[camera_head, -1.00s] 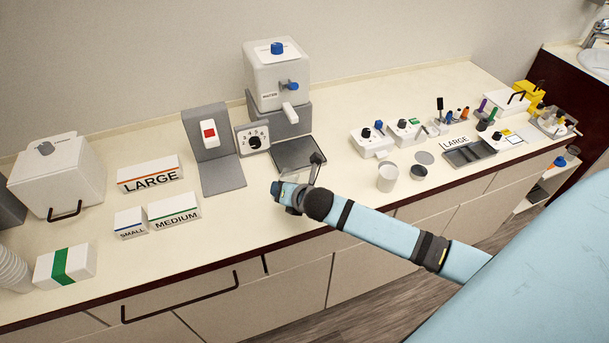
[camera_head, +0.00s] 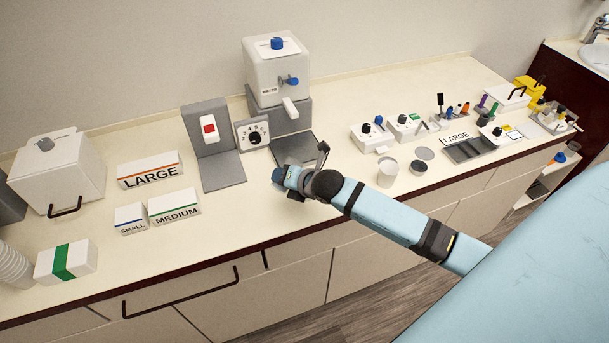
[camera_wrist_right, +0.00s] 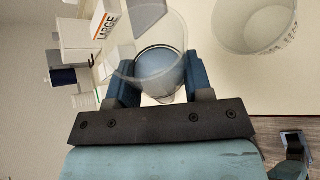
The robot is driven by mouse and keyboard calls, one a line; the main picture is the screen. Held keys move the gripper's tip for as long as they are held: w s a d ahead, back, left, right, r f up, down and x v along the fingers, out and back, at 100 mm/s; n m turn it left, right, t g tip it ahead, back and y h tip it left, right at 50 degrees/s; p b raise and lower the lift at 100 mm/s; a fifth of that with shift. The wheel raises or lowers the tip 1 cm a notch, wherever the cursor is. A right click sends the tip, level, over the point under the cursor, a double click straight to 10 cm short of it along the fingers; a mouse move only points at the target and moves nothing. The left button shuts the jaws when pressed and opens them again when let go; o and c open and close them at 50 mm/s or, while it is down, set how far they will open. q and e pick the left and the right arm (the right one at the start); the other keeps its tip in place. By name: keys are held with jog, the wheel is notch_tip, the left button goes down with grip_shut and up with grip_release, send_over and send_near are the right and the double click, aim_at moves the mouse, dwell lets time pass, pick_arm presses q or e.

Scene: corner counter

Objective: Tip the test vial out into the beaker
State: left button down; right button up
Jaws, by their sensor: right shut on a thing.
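My right gripper (camera_head: 297,179) is over the counter, in front of the grey plate of the white dispenser. In the right wrist view it is shut on a clear, tapered, cup-like vessel, the test vial (camera_wrist_right: 150,68), with a finger on each side. The vial looks tilted, with a bluish round area inside; I cannot tell its contents. In the head view the arm mostly hides it. A whitish cup, which I take for the beaker (camera_head: 387,173), stands upright to the right of my gripper. A translucent vessel, probably this beaker (camera_wrist_right: 255,28), shows at the wrist view's top right. My left gripper is out of view.
The white dispenser (camera_head: 277,72) with blue knobs and a dial box (camera_head: 251,134) stand behind my gripper. Boxes marked LARGE (camera_head: 150,170) and MEDIUM (camera_head: 174,206) are to the left. A small dark-topped cup (camera_head: 418,168) is beside the beaker.

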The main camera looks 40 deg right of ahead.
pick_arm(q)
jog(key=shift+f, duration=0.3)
pick_arm(e)
jog(key=shift+f, duration=0.1)
pick_arm(q)
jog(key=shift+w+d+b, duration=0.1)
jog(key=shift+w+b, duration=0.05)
jog(key=shift+b, duration=0.2)
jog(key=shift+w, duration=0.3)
pick_arm(e)
jog(key=shift+a+f+y, duration=0.1)
jog(key=shift+y, duration=0.2)
pick_arm(q)
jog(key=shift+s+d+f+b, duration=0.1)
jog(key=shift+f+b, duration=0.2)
jog(key=shift+b, duration=0.15)
pick_arm(e)
jog(key=shift+f+m, duration=0.1)
jog(key=shift+m, duration=0.3)
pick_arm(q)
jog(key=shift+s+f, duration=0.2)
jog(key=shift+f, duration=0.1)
pick_arm(e)
jog(key=shift+y, duration=0.3)
pick_arm(q)
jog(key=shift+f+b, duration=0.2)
jog(key=shift+b, duration=0.2)
pick_arm(e)
jog(key=shift+f, duration=0.1)
